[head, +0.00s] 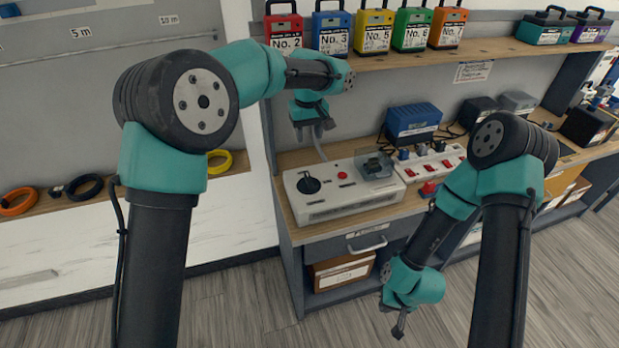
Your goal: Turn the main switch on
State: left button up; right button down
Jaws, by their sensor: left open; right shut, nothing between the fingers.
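A white control box (345,197) lies on the wooden bench. On its top are a black round knob (308,186) at the left, a small red button (342,175) in the middle and a clear cover (374,166) over a grey part at the right. I cannot read which one is marked as the main switch. My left gripper (314,131) is open and empty, pointing down above and behind the box, clear of the knob. My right gripper (399,329) is shut and empty, low in front of the bench and away from the box.
A white power strip (430,163) with red switches and plugs stands right of the box. A blue charger (413,124) is behind it. Numbered cases (335,33) fill the shelf above. A drawer handle (367,244) is below the bench edge.

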aim_at(309, 178)
pick_arm(q)
notch_tip(309, 178, down, 17)
jog(key=shift+r, duration=0.1)
dwell(0.5)
jog(key=shift+c, duration=0.3)
grip_shut()
